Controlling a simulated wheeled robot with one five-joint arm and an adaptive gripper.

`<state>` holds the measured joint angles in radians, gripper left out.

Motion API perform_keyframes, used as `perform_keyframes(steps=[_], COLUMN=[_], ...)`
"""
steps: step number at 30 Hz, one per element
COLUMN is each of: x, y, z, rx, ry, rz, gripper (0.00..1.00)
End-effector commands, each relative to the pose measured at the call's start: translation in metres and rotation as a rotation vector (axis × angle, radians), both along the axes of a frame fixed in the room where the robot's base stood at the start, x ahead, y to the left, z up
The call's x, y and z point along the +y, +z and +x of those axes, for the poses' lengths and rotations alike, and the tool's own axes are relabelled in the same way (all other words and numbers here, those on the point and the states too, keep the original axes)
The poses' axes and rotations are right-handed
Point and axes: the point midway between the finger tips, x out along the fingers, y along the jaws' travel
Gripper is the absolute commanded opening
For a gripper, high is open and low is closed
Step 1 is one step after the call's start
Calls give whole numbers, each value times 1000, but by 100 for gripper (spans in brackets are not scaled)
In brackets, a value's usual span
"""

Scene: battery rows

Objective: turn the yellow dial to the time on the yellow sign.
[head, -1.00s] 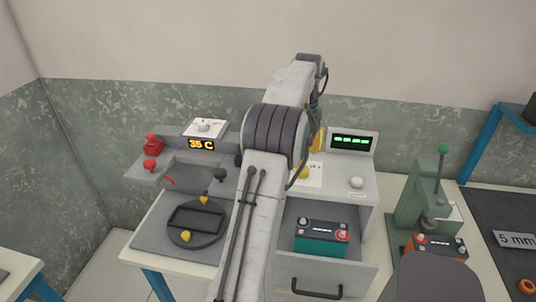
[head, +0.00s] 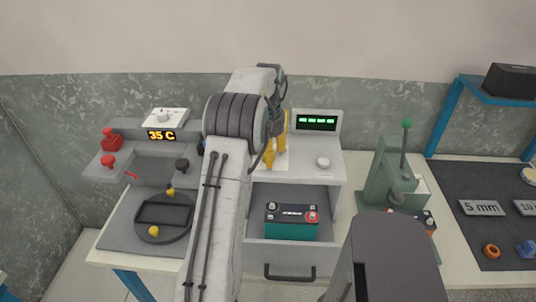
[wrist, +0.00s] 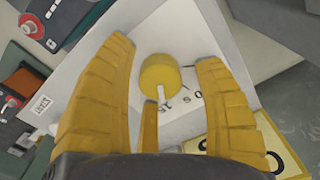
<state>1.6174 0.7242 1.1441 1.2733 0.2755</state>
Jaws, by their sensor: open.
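The yellow dial (wrist: 160,73) is a round knob on a white plate, seen from above in the wrist view.
A display with green marks (head: 317,123) and a white knob (head: 323,162) are on the cabinet. Below, an open drawer (head: 290,255) holds a teal battery (head: 291,221). A green press (head: 392,180) stands right. A grey station (head: 130,150) with a 35 C display stands left.

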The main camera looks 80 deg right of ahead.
Motion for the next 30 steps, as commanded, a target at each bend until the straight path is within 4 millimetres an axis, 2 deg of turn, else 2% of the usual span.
perform_keyframes(steps=[11, 30], x=[0, 0], y=[-3, -2], z=[0, 0], rx=[0, 0], ry=[0, 0], rz=[0, 0], gripper=[63, 6])
